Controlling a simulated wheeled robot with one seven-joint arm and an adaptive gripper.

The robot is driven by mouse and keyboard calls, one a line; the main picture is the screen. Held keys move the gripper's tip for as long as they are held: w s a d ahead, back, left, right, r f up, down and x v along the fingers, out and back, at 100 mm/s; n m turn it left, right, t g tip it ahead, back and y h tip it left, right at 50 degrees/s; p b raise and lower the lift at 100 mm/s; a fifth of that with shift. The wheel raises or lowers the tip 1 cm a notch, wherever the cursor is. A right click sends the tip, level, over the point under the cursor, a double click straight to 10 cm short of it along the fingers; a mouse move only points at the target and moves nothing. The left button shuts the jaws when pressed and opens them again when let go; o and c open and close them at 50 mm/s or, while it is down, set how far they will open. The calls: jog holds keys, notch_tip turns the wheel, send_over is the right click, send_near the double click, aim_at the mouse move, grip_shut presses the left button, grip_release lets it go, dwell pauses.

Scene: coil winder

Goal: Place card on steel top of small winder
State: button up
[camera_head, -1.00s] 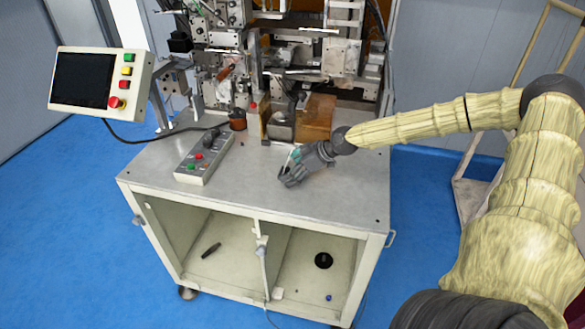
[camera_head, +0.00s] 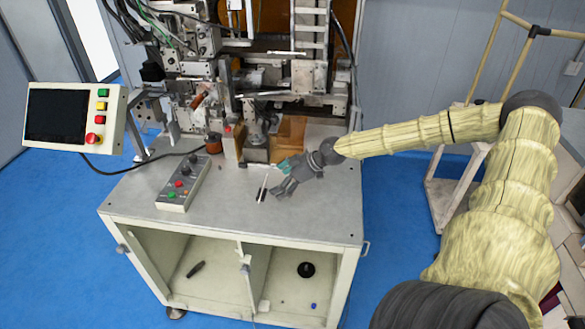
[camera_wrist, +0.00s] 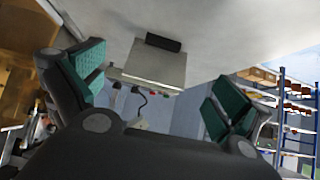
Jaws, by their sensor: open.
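The card (camera_head: 264,183) shows edge-on in the head view as a thin pale upright strip with a dark foot. It stands on the steel top (camera_head: 230,210) of the small winder, just left of my gripper (camera_head: 279,178). In the wrist view the card (camera_wrist: 155,64) is a pale grey rectangle with a black bar (camera_wrist: 163,42) along the edge at the steel surface. It lies beyond my open gripper (camera_wrist: 155,86), in the gap between the teal finger pads. The fingers appear clear of the card.
A grey control box (camera_head: 183,185) with coloured buttons lies left of the card. A brown block (camera_head: 290,140) and winder machinery (camera_head: 205,75) stand behind. A screen panel (camera_head: 70,117) is at left. The front right of the top is clear.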

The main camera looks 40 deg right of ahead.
jog(key=shift+v, duration=1.25)
jog(key=shift+s+r+b, duration=0.15)
jog(key=shift+s+b, duration=0.05)
jog(key=shift+b, duration=0.25)
jog(key=shift+b+v, duration=0.8)
jog(key=shift+v, duration=0.6)
jog(key=shift+d, duration=0.15)
